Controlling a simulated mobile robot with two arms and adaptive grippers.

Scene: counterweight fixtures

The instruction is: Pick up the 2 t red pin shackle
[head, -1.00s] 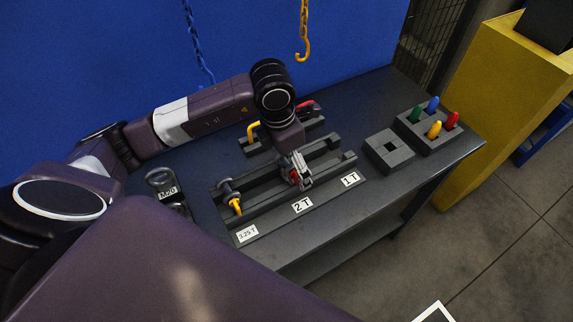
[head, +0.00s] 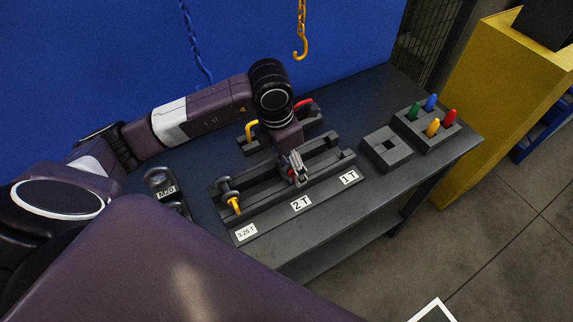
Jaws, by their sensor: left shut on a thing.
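My left gripper (head: 298,177) points down at the 2 T place of the dark rack (head: 262,208), behind the label reading 2 T. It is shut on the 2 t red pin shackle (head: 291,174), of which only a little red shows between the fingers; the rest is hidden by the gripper. I cannot tell whether the shackle still touches the rack. A shackle with a yellow pin (head: 234,204) sits at the 3.25 T place on the left. My right gripper is not in view.
Behind the rack stands a holder with a yellow hook-shaped piece (head: 251,130) and a red one (head: 303,103). A grey block with a square hole (head: 387,150) and a block with coloured pegs (head: 433,127) stand right. An orange hook (head: 300,48) hangs above. A dark weight (head: 160,181) stands left.

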